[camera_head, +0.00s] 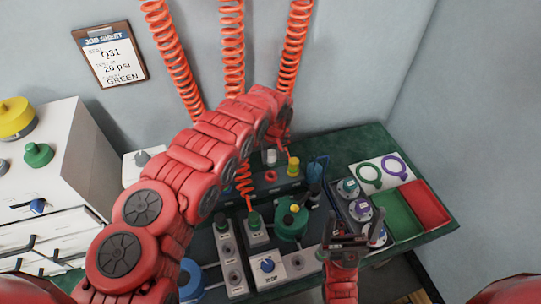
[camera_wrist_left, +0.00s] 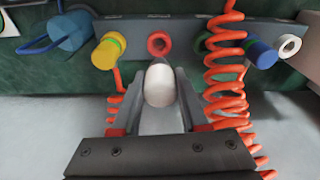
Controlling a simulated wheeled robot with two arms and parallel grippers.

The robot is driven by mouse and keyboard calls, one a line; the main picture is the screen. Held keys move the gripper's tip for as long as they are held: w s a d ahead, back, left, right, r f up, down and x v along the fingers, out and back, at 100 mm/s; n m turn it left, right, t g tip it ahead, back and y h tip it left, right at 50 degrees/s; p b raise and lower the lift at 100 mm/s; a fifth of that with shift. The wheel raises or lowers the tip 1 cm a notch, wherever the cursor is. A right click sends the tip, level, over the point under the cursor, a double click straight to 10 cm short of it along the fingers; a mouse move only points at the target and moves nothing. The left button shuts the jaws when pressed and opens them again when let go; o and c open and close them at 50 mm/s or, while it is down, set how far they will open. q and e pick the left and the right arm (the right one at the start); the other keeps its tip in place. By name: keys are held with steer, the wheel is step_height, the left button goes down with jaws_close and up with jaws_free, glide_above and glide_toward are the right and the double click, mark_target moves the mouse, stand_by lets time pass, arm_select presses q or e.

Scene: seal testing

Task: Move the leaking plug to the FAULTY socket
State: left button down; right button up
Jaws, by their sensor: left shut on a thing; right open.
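My left gripper (camera_wrist_left: 158,82) is shut on a white rounded plug (camera_wrist_left: 159,92), seen between its fingers in the left wrist view. In the head view this gripper (camera_head: 284,146) is over the back rail, its fingertips mostly hidden by my arm. A red ring socket (camera_wrist_left: 159,43) is just beyond the held plug; it also shows in the head view (camera_head: 270,176). A yellow plug (camera_wrist_left: 105,52) and a blue plug (camera_wrist_left: 260,53) stand either side. No FAULTY label is readable. My right gripper (camera_head: 348,241) is open and appears empty, near the knobs at the front right.
Orange coiled hoses (camera_head: 232,50) hang at the back and cross near the rail. A green tray (camera_head: 398,216) and red tray (camera_head: 428,205) lie at right. A grey panel with a blue dial (camera_head: 267,265) is in front. A job sheet (camera_head: 110,55) hangs on the wall.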

mark_target(271, 166)
arm_select(q)
steer(key=shift+f+b, duration=1.45)
steer(key=shift+f, duration=0.85)
steer(key=shift+f+b, duration=0.75)
steer(key=shift+f, duration=0.75)
steer(key=shift+c, duration=1.8)
jaws_free()
steer(key=shift+s, duration=0.1)
steer(key=shift+r, duration=0.1)
